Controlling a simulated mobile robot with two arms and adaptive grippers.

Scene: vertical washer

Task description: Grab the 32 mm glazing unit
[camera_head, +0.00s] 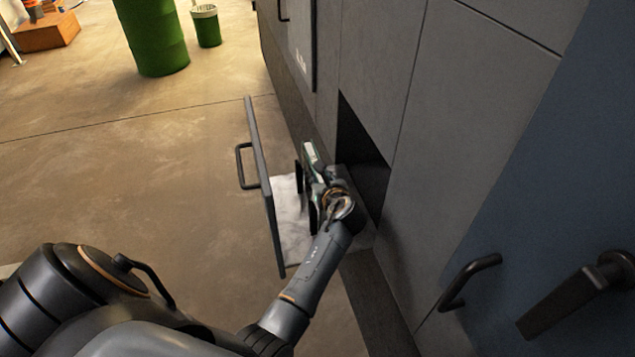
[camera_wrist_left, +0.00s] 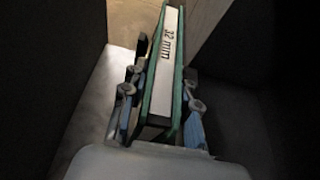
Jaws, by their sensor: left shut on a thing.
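The 32 mm glazing unit (camera_wrist_left: 166,65) is a slim pane stack with teal-green edges and a white strip marked "32 mm". In the left wrist view my left gripper (camera_wrist_left: 163,90) has a finger on each side of it and is shut on it. In the head view the unit (camera_head: 312,153) shows as a small pale and green end beyond my left gripper (camera_head: 314,180). The gripper is inside the opened drawer, near the cabinet opening. Much of the unit is hidden by the gripper and wrist. My right gripper is not in view.
The drawer front (camera_head: 262,180) with its handle (camera_head: 243,166) stands out to the left of my gripper. The grey cabinet wall (camera_head: 385,70) rises close on the right. A green barrel (camera_head: 152,35) and a green bin (camera_head: 206,27) stand farther off. The floor left of the drawer is clear.

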